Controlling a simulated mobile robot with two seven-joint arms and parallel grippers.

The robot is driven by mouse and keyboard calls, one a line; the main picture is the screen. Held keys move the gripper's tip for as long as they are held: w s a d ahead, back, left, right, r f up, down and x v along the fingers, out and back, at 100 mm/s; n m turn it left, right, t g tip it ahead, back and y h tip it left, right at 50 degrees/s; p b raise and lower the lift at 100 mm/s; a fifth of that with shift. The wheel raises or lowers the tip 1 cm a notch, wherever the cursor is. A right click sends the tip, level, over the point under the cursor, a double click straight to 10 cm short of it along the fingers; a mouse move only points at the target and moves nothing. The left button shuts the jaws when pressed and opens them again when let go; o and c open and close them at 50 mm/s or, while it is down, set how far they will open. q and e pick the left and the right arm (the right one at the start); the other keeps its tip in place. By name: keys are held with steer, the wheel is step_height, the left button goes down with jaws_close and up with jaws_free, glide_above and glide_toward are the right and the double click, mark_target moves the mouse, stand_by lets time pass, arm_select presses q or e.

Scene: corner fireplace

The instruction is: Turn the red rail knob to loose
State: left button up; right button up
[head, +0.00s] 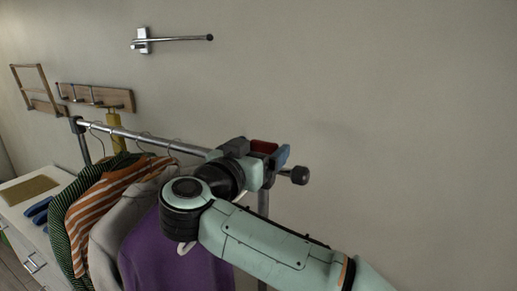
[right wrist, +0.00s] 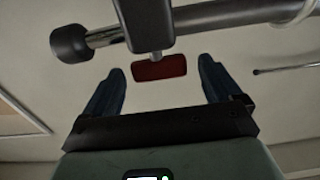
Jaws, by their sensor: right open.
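The red rail knob (head: 264,146) shows partly behind my right gripper near the right end of the clothes rail (head: 145,136). In the right wrist view the red knob (right wrist: 160,67) is a flat bar on a short stem under a dark clamp block (right wrist: 149,22). My right gripper (right wrist: 161,72) is open, with one blue finger on each side of the knob and a gap on both sides. In the head view one blue finger (head: 282,156) shows beside the knob. My left gripper is not in view.
A black end cap (head: 300,175) ends the rail. A wall hook rack (head: 100,97) and a metal wall bar (head: 180,39) are behind. A white cabinet (head: 20,210) stands at the left. The right wall is bare.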

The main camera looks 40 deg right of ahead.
steer(key=c, duration=1.1)
steer(key=shift+o, duration=0.2)
